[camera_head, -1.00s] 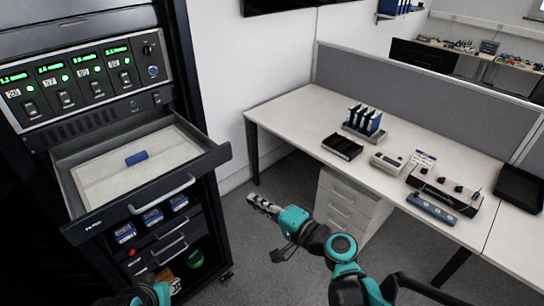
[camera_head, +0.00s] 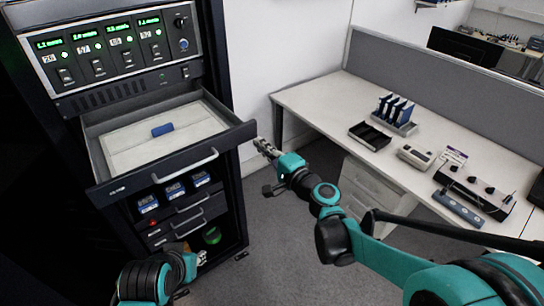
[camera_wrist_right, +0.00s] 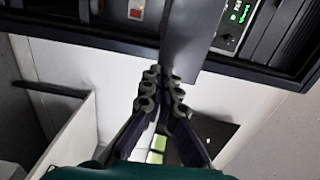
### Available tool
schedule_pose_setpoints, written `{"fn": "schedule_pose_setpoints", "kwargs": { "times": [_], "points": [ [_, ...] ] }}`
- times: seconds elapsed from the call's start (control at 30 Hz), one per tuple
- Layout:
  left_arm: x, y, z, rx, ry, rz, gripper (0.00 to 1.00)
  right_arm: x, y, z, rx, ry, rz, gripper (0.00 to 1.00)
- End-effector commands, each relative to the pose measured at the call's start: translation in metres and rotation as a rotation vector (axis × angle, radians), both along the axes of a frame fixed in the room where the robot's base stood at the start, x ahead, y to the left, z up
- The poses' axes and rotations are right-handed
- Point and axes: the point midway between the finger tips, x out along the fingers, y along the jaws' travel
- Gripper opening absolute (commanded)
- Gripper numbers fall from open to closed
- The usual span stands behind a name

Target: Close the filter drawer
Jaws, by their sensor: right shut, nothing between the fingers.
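The filter drawer (camera_head: 179,165) is pulled open from the rack in the head view. A pale filter panel (camera_head: 125,145) lies in it with a small blue block (camera_head: 162,130) on top. The drawer handle (camera_head: 188,168) is a silver bar on its front. My right gripper (camera_head: 262,147) is shut and empty, just right of and slightly below the drawer front's right corner; I cannot tell whether they touch. Its fingers show together in the right wrist view (camera_wrist_right: 160,95), beneath a dark grey panel. My left arm shows at the bottom; its gripper (camera_head: 192,258) is partly visible, with its fingers unclear.
The rack's control panel (camera_head: 115,50) with green displays is above the drawer. Below are blue-labelled units (camera_head: 174,191) and smaller drawers (camera_head: 187,222). A white desk (camera_head: 320,95) with trays and devices stands at right. Floor between rack and desk is clear.

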Motion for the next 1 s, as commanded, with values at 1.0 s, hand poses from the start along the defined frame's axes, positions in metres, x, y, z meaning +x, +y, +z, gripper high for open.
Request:
{"fn": "schedule_pose_setpoints", "kwargs": {
  "times": [1.0],
  "points": [
    [0.000,0.000,-0.008,0.000,0.000,0.000,0.31,0.062,0.044,-0.001,0.000,0.000,0.004,0.00]
  ]
}}
